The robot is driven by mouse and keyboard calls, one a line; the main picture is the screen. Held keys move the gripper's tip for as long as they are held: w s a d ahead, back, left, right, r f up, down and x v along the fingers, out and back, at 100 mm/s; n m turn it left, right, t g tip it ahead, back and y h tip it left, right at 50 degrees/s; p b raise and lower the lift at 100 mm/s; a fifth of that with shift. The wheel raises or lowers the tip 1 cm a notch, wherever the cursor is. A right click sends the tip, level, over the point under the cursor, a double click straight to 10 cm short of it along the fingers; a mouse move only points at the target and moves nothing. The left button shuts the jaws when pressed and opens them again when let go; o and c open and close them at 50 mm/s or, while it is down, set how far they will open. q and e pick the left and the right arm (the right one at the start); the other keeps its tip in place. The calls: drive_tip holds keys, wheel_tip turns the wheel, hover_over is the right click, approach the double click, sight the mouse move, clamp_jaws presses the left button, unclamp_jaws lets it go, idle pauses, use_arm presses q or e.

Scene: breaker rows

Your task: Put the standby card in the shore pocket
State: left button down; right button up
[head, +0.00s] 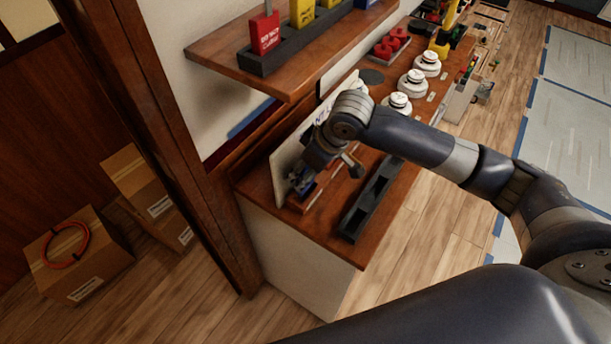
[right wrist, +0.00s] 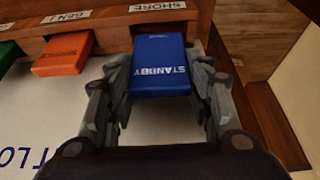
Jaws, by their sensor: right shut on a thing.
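The standby card (right wrist: 161,60) is blue with white STANDBY lettering, upside down in the right wrist view. My right gripper (right wrist: 158,82) is shut on it, a finger at each side. The card's far end is at the wooden rack, below the SHORE label (right wrist: 157,6). I cannot tell how deep it is in the shore pocket; the rack edge hides that end. In the head view my right gripper (head: 302,180) is low at the rack (head: 322,186), beside a white panel (head: 283,172). My left gripper is not in view.
An orange card (right wrist: 64,54) sits under the GEN label (right wrist: 67,16), left of the blue card; a green card is further left. A black slotted tray (head: 357,222) lies right of the rack. A shelf (head: 292,75) with red and yellow tags overhangs behind. White round knobs (head: 397,101) stand further back.

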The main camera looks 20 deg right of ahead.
wheel_tip(320, 180, down, 3)
drive_tip(key=shift+s+f+p, duration=0.1)
drive_tip(key=shift+p, duration=0.4)
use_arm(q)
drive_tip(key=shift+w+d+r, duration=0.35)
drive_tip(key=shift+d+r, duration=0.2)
use_arm(e)
drive_tip(key=shift+f, duration=0.15)
drive_tip(key=o, duration=1.1)
drive_tip(key=shift+f, duration=0.1)
drive_tip(key=shift+c, duration=0.2)
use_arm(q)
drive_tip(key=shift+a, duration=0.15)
use_arm(e)
drive_tip(key=shift+r, duration=0.2)
use_arm(q)
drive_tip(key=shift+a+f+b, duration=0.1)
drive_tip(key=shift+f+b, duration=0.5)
drive_tip(key=shift+b, duration=0.1)
use_arm(e)
drive_tip(key=v, duration=1.2)
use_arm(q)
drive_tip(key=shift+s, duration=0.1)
use_arm(e)
drive_tip(key=shift+f, duration=0.1)
